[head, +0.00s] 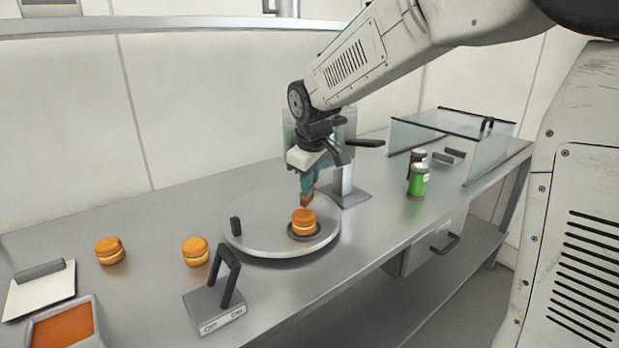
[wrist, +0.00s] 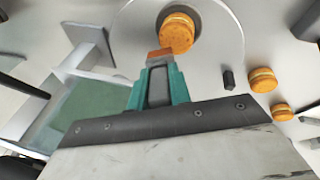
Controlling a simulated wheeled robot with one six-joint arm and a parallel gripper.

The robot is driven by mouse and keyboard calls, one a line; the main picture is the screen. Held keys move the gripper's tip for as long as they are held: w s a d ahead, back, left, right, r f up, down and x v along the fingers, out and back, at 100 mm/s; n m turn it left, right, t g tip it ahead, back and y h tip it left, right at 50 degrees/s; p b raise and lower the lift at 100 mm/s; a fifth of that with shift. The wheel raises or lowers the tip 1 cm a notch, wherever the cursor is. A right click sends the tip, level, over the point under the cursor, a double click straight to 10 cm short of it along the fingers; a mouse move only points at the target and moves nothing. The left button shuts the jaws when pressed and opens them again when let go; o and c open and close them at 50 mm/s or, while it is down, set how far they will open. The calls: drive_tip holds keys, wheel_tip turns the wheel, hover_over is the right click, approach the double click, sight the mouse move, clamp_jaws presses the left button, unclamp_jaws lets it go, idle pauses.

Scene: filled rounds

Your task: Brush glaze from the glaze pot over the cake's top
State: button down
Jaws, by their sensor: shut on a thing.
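The cake (head: 303,224), an orange round with a pale filling, sits on a small dark pad toward the right of a grey round turntable (head: 262,243). It also shows at the top of the wrist view (wrist: 178,33). My gripper (head: 308,184), with teal fingers, is shut on a brush (head: 306,199) and points down over the cake. The brush's orange-brown tip (wrist: 160,56) overlaps the cake's edge in the wrist view; I cannot tell whether they touch. The glaze pot (head: 98,328), a grey square tub of orange glaze, stands at the lower left, partly cut off.
Two more filled rounds, one (head: 195,251) left of the turntable and one (head: 110,250) farther left, stand on the counter. An off/on lever stand (head: 215,308) is in front. A white board (head: 38,292) lies left. Cans (head: 418,181) and a glass case (head: 450,127) are right.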

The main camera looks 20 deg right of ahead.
drive_tip(key=shift+f, duration=0.6)
